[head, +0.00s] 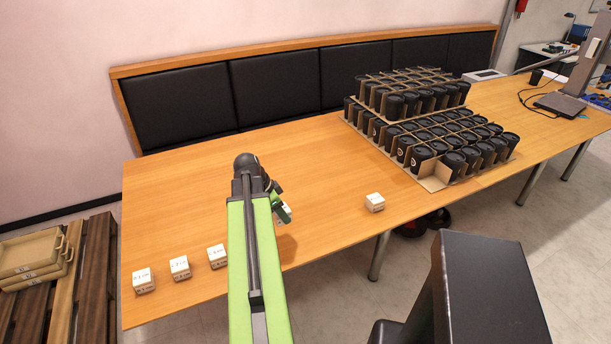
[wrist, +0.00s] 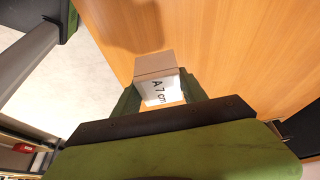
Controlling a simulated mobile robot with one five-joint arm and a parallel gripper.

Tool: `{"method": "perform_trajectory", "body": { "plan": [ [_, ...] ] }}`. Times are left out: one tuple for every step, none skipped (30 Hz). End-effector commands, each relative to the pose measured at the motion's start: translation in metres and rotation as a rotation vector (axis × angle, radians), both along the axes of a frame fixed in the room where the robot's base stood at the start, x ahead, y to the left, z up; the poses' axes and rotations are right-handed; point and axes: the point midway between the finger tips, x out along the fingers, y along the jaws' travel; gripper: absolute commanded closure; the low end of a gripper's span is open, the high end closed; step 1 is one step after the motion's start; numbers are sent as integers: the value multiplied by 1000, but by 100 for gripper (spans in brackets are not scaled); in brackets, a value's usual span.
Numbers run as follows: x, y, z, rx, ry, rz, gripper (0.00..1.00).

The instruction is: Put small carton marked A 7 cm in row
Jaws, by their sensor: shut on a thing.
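The small carton marked A 7 cm (wrist: 161,88) is held between the green fingers of my gripper (wrist: 159,98) in the wrist view, its white label readable. In the head view my gripper (head: 281,212) is mostly behind my arm, with only a sliver of the held carton showing. A shadow on the wood below suggests it is held above the table (head: 330,235). Three small white cartons stand spaced in a slanting row at the table's front left: the left one (head: 143,280), the middle one (head: 180,267) and the right one (head: 217,256).
Another small carton (head: 375,202) stands alone near the front edge, right of my gripper. Cardboard trays of black cups (head: 430,140) fill the back right. A black padded bench back (head: 275,88) runs behind the table. The table's left rear is clear.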

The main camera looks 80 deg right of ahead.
Motion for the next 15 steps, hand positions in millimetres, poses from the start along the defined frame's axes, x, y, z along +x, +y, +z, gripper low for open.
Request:
{"method": "perform_trajectory", "body": {
  "plan": [
    [0, -2, 0, 0, 0, -1, 93],
    [-2, -3, 0, 0, 0, -3, 93],
    [-3, -4, 0, 0, 0, -5, 93],
    [-4, -5, 0, 0, 0, -8, 93],
    [-5, -6, 0, 0, 0, -9, 93],
    [-8, -9, 1, 0, 0, -12, 93],
    [-11, -13, 2, 0, 0, -16, 93],
    [-16, -18, 3, 0, 0, -21, 93],
    [-23, -27, 4, 0, -1, -28, 93],
    [-31, -36, 6, -1, -1, -34, 93],
    [-38, -44, 7, 0, -1, -39, 93],
    [-49, -55, 9, -1, -1, -46, 93],
    [-57, -62, 10, 0, -2, -51, 93],
    [-65, -69, 11, 0, -2, -56, 93],
    [-75, -78, 12, 0, -2, -62, 93]
  ]
}}
